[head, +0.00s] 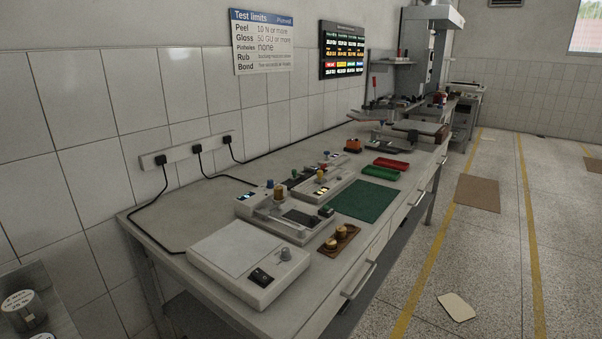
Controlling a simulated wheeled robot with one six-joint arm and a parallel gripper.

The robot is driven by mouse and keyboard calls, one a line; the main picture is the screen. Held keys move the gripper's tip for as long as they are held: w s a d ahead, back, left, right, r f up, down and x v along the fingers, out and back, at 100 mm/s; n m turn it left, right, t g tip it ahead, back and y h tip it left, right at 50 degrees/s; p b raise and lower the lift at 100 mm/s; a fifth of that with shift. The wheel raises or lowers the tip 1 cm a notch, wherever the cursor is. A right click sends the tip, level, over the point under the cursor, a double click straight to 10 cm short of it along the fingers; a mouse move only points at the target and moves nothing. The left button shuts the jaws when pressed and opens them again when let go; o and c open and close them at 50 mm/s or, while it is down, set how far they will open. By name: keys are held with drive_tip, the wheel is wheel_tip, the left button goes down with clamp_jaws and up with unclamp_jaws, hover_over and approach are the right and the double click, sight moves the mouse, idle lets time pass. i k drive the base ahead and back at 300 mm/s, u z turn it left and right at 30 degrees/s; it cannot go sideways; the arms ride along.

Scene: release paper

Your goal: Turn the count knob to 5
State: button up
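The bench (163,226) runs along the tiled wall and carries several pale instruments. The nearest is a flat white box (235,243) with a grey knob (285,254) and a black switch panel (261,277) at its front corner. Behind it stands a pale instrument (262,211) with small lit displays and a knob (280,192). A further pale instrument (343,183) has coloured knobs on top. I cannot tell which knob is the count knob, and no knob marks or setting are readable. My gripper is not in view.
A brown holder (351,238) with brass pieces sits at the front edge. A green mat (364,200), a red tray (391,164) and a green tray (380,173) lie farther along. Black cables cross the bench's back.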

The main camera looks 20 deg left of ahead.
sight(270, 186)
drive_tip(key=u, duration=0.15)
drive_tip(key=i, duration=0.55)
drive_tip(key=u, duration=0.85)
drive_tip(key=i, duration=0.35)
drive_tip(key=u, duration=0.45)
